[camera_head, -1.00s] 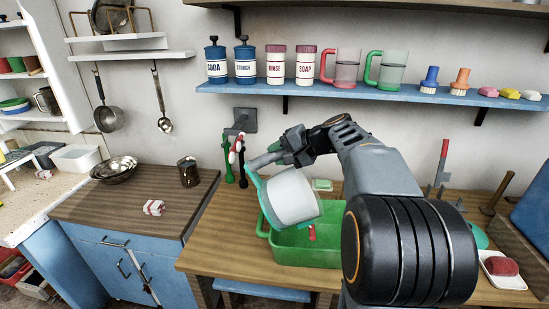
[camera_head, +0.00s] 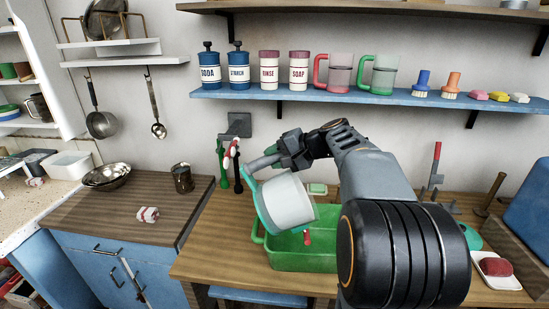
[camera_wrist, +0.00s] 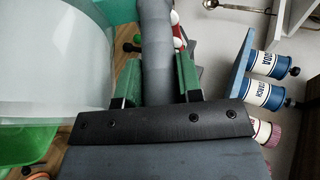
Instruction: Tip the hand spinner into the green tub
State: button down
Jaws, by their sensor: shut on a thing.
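The hand spinner (camera_head: 287,200) is a pale drum with a teal rim and a grey handle. It hangs tilted over the green tub (camera_head: 300,262), with its lower end down toward the tub's inside. My gripper (camera_head: 276,156) is shut on the spinner's handle, left of and above the drum. In the wrist view the grey handle (camera_wrist: 156,45) runs between the green finger pads of my gripper (camera_wrist: 158,80), and the drum (camera_wrist: 55,60) fills the left. A small red thing (camera_head: 307,237) shows just below the drum at the tub; whether it touches either is unclear. The drum's inside is hidden.
A wall shelf (camera_head: 300,97) with jars and mugs runs behind. My arm hides part of the bench.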

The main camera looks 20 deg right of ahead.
jog(key=shift+s+d+r+m+t+y+b, duration=0.15)
jog(key=shift+s+d+r+y, duration=0.1)
jog(key=shift+d, duration=0.25)
jog(key=shift+s+d+r+m+t+y+b, duration=0.1)
jog(key=shift+d+r+t+y+b, duration=0.15)
jog(key=shift+d, duration=0.25)
jog(key=shift+s+d+r+m+t+y+b, duration=0.1)
jog(key=shift+s+d+r+y, duration=0.15)
jog(key=shift+d, duration=0.25)
jog(key=shift+s+d+r+m+t+y+b, duration=0.1)
jog(key=shift+s+d+t+y+b, duration=0.15)
jog(key=shift+d, duration=0.3)
jog(key=shift+s+d+r+m+t+y+b, duration=0.15)
jog(key=shift+d+y, duration=0.15)
jog(key=shift+d, duration=0.3)
jog(key=shift+s+d+f+t+y+b, duration=0.1)
jog(key=shift+s+d+y, duration=0.15)
jog(key=shift+d, duration=0.3)
jog(key=shift+d, duration=0.1)
jog(key=shift+s+d+t+y, duration=0.25)
jog(key=shift+d+t+y, duration=0.1)
jog(key=shift+d, duration=0.25)
